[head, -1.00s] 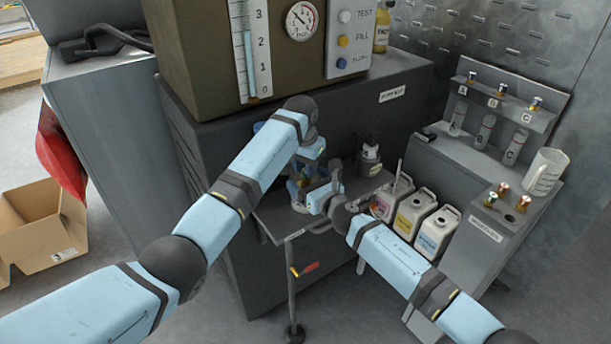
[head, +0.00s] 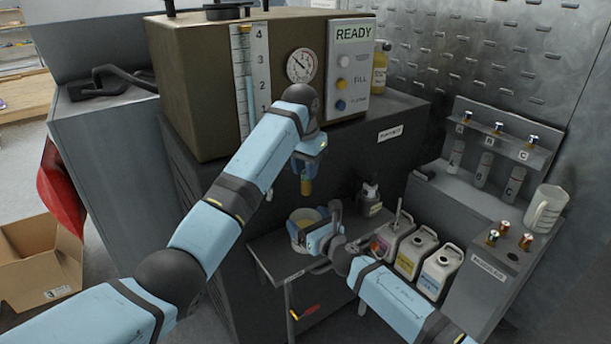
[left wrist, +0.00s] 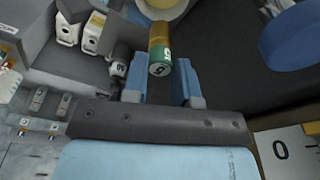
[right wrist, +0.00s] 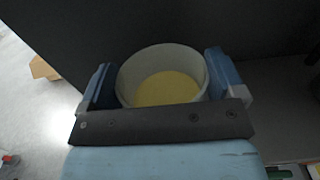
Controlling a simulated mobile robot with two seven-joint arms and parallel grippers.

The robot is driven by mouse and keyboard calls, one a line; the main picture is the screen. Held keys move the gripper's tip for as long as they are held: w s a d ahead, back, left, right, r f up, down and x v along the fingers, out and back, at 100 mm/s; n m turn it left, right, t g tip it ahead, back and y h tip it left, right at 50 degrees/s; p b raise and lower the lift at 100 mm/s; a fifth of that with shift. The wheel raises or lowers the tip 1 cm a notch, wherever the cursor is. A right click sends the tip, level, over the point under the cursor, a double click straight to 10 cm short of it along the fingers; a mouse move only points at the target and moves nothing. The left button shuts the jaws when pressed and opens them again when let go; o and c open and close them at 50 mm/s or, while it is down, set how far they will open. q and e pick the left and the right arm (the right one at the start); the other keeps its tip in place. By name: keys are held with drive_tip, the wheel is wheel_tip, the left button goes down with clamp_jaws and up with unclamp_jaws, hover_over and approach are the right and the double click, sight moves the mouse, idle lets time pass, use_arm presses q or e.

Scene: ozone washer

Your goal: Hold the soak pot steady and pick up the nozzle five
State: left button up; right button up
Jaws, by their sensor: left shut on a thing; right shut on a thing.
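Nozzle five (head: 307,186) is a small cylinder, amber on one part and green with a "5" on the end in the left wrist view (left wrist: 160,50). My left gripper (head: 310,166) is shut on it and holds it above the soak pot. The soak pot (head: 293,231) is a pale round pot on the small shelf, with yellow liquid inside in the right wrist view (right wrist: 192,68). My right gripper (right wrist: 162,82) is shut on the pot, a finger on each side. In the head view, my right gripper (head: 318,236) covers part of the pot.
A brown tank with a gauge and a READY panel (head: 352,34) stands close behind my left arm. Several white jugs (head: 413,250) stand right of the pot, near a dark bottle (head: 369,195). A nozzle rack (head: 500,135) and a clear pitcher (head: 545,208) are farther right.

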idle(0.3)
idle(0.4)
drive_tip(key=o, duration=0.7)
drive_tip(key=shift+o, duration=0.2)
